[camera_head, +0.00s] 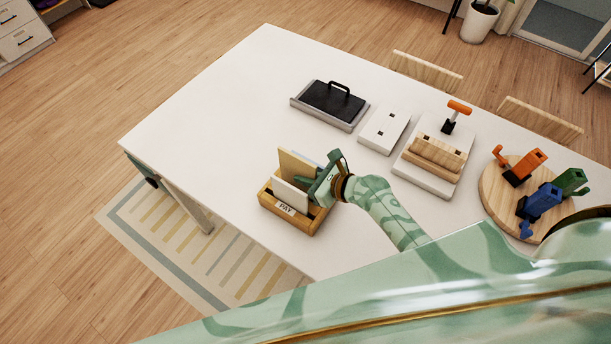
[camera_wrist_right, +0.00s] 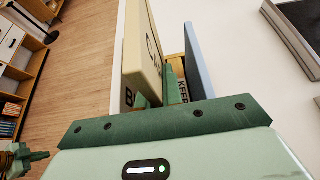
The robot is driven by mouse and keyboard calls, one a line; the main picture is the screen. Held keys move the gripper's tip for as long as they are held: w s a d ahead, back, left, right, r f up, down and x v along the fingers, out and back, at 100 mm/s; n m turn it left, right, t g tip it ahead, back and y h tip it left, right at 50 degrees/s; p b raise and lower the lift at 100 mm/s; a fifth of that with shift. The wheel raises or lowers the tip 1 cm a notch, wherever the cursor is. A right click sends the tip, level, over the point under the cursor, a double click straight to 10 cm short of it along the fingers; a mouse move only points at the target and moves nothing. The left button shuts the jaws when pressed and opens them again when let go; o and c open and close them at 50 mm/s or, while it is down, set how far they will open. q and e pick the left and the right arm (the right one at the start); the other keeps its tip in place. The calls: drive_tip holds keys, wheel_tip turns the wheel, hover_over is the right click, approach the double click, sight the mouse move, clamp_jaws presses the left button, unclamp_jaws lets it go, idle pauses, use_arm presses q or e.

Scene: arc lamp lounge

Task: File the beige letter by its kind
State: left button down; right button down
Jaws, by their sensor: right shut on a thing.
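The beige letter (camera_head: 297,165) stands upright at the wooden letter sorter (camera_head: 318,218), taller than the white letter (camera_head: 290,195) in front of it. My right gripper (camera_head: 318,184) is shut on the beige letter (camera_wrist_right: 142,50). In the right wrist view a green finger (camera_wrist_right: 170,85) lies between it and a blue-grey letter (camera_wrist_right: 198,62). The sorter's front reads "PAY"; a partly hidden label inside reads "KEEP". The beige letter's lower edge is hidden, so I cannot tell whether it rests on the sorter's floor. A green part (camera_wrist_right: 22,160) at the wrist view's lower left may be my left gripper; its jaws are unclear.
The white table (camera_head: 210,110) is clear left of the sorter. Behind are a black-lidded tray (camera_head: 330,100), a white block (camera_head: 384,130) and a stand with a wooden piece (camera_head: 437,155). A round board (camera_head: 497,205) with coloured tools is at the right.

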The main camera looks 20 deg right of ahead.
sight(305, 190)
drive_tip(key=shift+p, duration=0.65)
idle(0.9)
drive_tip(key=shift+f+b, duration=2.7)
drive_tip(key=shift+f, duration=0.45)
drive_tip(key=c, duration=1.5)
unclamp_jaws()
drive_tip(key=shift+s+d+r, duration=0.15)
drive_tip(key=shift+s+d, duration=0.1)
drive_tip(key=shift+s, duration=0.05)
drive_tip(key=p+v, duration=0.2)
drive_tip(key=v, duration=1.3)
drive_tip(key=shift+s+d+r, duration=0.1)
drive_tip(key=shift+s+d, duration=0.05)
